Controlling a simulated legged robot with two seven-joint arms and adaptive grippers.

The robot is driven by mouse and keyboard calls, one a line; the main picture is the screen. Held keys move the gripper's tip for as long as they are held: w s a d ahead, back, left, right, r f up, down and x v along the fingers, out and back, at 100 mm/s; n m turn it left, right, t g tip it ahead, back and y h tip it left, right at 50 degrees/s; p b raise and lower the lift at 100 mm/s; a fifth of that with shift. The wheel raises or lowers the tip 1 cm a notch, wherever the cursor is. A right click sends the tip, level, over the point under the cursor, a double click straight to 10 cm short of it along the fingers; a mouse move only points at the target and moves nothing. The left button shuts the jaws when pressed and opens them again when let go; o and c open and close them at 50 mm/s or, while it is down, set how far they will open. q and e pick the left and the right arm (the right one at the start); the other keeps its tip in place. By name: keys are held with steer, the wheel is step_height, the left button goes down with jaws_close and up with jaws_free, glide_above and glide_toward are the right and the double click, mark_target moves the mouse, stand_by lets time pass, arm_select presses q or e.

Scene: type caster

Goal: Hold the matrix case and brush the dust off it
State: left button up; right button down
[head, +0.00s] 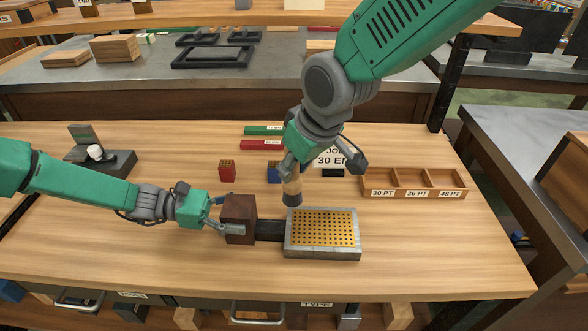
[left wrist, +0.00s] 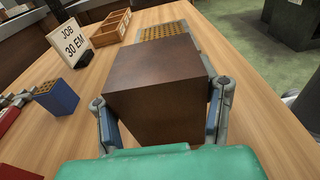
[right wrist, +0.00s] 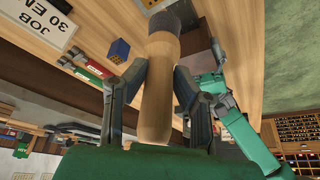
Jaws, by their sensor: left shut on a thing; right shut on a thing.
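The matrix case (head: 322,253) is a grey metal block with a perforated brass top, lying flat on the bench. A dark bar joins its left side to a brown block handle (head: 239,212). My left gripper (head: 228,215) is shut on this handle, which fills the left wrist view (left wrist: 160,85). My right gripper (head: 298,172) is shut on the brush (head: 292,188), which has a pale wooden handle and a dark lower end. The brush is upright at the case's far left corner; I cannot tell whether it touches. The right wrist view shows the brush handle (right wrist: 157,95) between the fingers.
A red block (head: 227,170) and a blue block (head: 273,172) stand behind the case. The job sign (head: 332,158) is partly hidden by my right gripper. A compartment tray (head: 412,182) lies right, and a dark stand (head: 108,160) left. The bench front is clear.

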stand_by(0.4)
arm_select(q)
steer(key=o, duration=1.3)
steer(key=shift+c, duration=0.2)
steer(key=a, duration=0.8)
steer(key=a+r, duration=0.1)
steer(key=a, duration=0.3)
steer(key=shift+w, duration=0.25)
